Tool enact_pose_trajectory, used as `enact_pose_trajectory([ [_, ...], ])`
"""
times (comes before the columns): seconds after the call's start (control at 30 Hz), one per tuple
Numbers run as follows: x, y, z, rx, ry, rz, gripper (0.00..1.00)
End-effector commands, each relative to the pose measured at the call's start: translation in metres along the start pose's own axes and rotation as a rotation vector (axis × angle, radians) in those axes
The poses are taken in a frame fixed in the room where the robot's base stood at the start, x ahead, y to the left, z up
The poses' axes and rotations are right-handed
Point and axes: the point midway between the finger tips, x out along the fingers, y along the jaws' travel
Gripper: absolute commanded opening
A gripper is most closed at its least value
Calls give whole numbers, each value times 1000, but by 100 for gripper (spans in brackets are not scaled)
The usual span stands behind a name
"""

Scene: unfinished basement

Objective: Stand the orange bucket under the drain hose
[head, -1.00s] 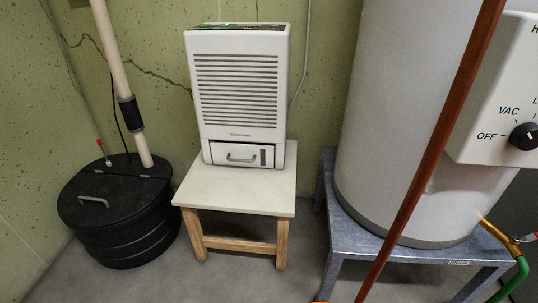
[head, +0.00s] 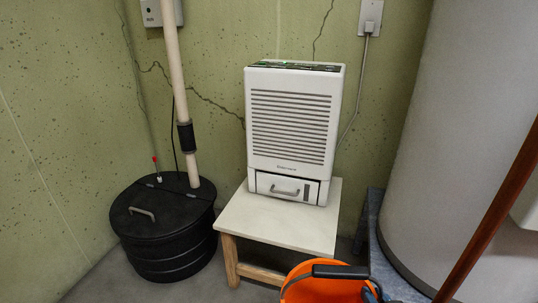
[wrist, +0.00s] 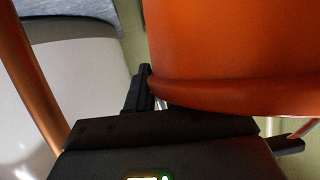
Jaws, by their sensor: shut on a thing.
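The orange bucket (head: 322,291) shows at the bottom of the head view, cut off by the lower edge. I look partly into its open top, and a dark bar crosses its rim. In the wrist view the bucket (wrist: 230,45) fills the upper right, close to the camera. My gripper (wrist: 147,88) is shut on the bucket, with a dark finger against its rim; the exact grip is partly hidden. The drain hose is out of view now.
A white dehumidifier (head: 291,130) stands on a small wooden table (head: 270,226). A black lidded sump (head: 165,235) is at left. The white tank (head: 440,150) and a copper pipe (head: 490,225) are at right. Little floor shows.

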Motion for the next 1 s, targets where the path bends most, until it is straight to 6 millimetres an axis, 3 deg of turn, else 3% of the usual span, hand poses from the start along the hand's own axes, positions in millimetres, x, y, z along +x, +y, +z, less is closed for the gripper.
enact_pose_trajectory([
  [0.03, -4, -1, -11, 2, 3, 0, 0],
  [1.0, -63, -9, -106, 2, 2, 1, 0],
])
